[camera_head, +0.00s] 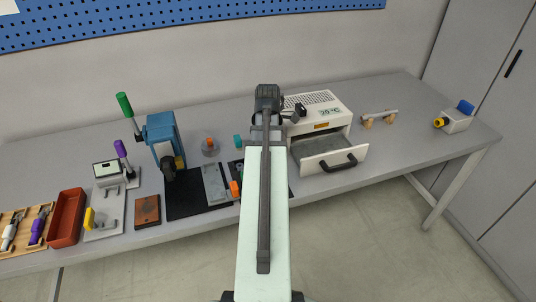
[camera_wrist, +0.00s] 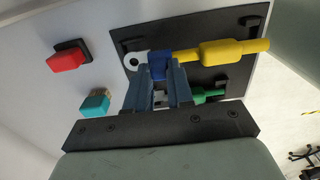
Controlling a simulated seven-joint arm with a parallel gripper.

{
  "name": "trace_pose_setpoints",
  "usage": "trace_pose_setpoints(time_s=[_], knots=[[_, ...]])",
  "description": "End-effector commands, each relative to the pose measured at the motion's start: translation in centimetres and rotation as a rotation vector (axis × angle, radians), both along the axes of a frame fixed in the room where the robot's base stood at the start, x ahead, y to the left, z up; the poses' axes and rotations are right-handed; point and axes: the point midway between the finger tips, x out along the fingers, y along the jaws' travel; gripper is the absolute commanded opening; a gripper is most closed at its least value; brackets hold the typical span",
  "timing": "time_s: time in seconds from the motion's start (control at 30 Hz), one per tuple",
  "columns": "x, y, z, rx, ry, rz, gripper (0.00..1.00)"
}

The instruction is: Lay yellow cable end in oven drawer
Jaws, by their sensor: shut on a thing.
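In the wrist view my gripper (camera_wrist: 157,66) is shut on the yellow cable end (camera_wrist: 222,52), around a blue section of it. A pale ring lug sticks out to the left of the fingers and the thick yellow sleeve to the right. In the head view my arm hides the cable end and the fingertips. The white oven (camera_head: 318,108) stands right of my arm. Its drawer (camera_head: 318,151) is pulled out toward the front, with a black handle (camera_head: 338,163). The visible part of the drawer floor looks bare.
A dark mat (camera_wrist: 205,72) lies beneath the held part, with a green cable end (camera_wrist: 208,96) on it. A red block (camera_wrist: 66,60) and a teal block (camera_wrist: 95,104) lie nearby. A blue press (camera_head: 162,135) stands left; a rod on wooden supports (camera_head: 380,117) lies right of the oven.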

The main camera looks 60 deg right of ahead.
Motion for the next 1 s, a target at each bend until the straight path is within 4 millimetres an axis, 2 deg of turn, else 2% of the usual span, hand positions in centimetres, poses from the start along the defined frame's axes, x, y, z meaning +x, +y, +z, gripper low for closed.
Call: trace_pose_setpoints(time_s=[0.3,0.63,0.77,1.0], knots=[[0.0,-0.1,4.6,-0.003,-0.001,0.000,0.00],[0.2,-0.5,7.2,-0.001,-0.001,-0.030,0.00],[0.8,-2.0,8.1,0.000,0.000,-0.129,0.00],[2.5,-6.0,10.1,-0.001,-0.001,-0.456,0.00]])
